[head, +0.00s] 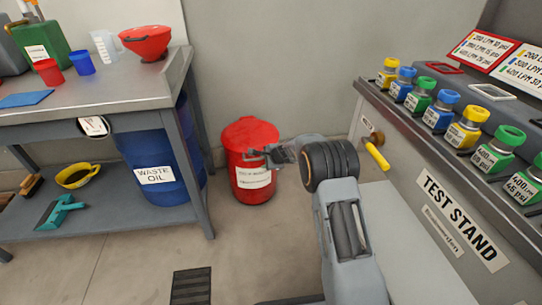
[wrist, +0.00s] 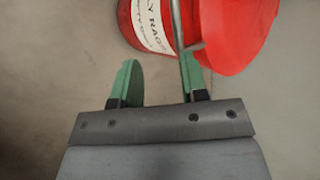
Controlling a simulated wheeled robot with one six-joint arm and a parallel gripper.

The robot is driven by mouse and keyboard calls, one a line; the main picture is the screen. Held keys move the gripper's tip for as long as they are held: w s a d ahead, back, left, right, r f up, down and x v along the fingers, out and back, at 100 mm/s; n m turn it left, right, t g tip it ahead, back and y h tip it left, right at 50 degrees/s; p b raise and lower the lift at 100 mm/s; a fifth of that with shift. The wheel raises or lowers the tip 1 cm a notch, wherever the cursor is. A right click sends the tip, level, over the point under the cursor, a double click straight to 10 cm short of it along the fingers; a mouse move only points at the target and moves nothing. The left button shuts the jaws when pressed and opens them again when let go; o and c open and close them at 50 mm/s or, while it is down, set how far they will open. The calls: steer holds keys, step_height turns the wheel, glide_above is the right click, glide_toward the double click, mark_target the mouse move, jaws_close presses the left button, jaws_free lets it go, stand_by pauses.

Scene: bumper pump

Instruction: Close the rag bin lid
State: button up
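The red rag bin (head: 252,190) stands on the floor against the wall, with a white label on its front. Its red lid (head: 250,131) lies over the top; I cannot tell whether it is fully seated. In the wrist view the bin (wrist: 133,22) is at the top middle and the lid (wrist: 235,32) at the upper right. My gripper (head: 254,156) is at the bin's upper front, just below the lid rim. Its green fingers are apart in the wrist view (wrist: 159,62). A thin grey bar (wrist: 177,28) runs beside the right fingertip; contact is unclear.
The workbench (head: 100,100) with a blue waste oil drum (head: 160,160) beneath it stands to the left. The test stand (head: 440,190) with a yellow handle (head: 377,157) is to the right. A dark floor grate (head: 191,287) lies in front on open floor.

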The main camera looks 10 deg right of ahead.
steer(key=shift+p+v, duration=0.4)
steer(key=shift+v, duration=2.1)
steer(key=shift+w+a+r, duration=0.1)
steer(key=shift+r, duration=0.05)
steer(key=s+r+n+g+p, duration=0.1)
steer(key=s+r+n+p, duration=0.2)
steer(key=s+r+p, duration=0.5)
steer(key=s+r+n+p, duration=0.15)
steer(key=r+p, duration=0.25)
steer(key=r, duration=0.8)
steer(key=s+r+n+g+p, duration=0.1)
steer(key=s+r+n+p, duration=0.3)
steer(key=r, duration=0.6)
steer(key=s+d+r+n+h+p, duration=0.2)
steer(key=s+d+r+n+p, duration=0.1)
steer(key=s+r+p, duration=0.7)
steer(key=s+d+r+n+g+h+p, duration=0.1)
steer(key=s+d+r+n+h+p, duration=0.2)
steer(key=s+r+p, duration=0.7)
steer(key=s+d+n, duration=0.1)
steer(key=s, duration=0.2)
steer(key=shift+d+r+g, duration=0.2)
steer(key=shift+r+g, duration=0.1)
steer(key=shift+s, duration=0.15)
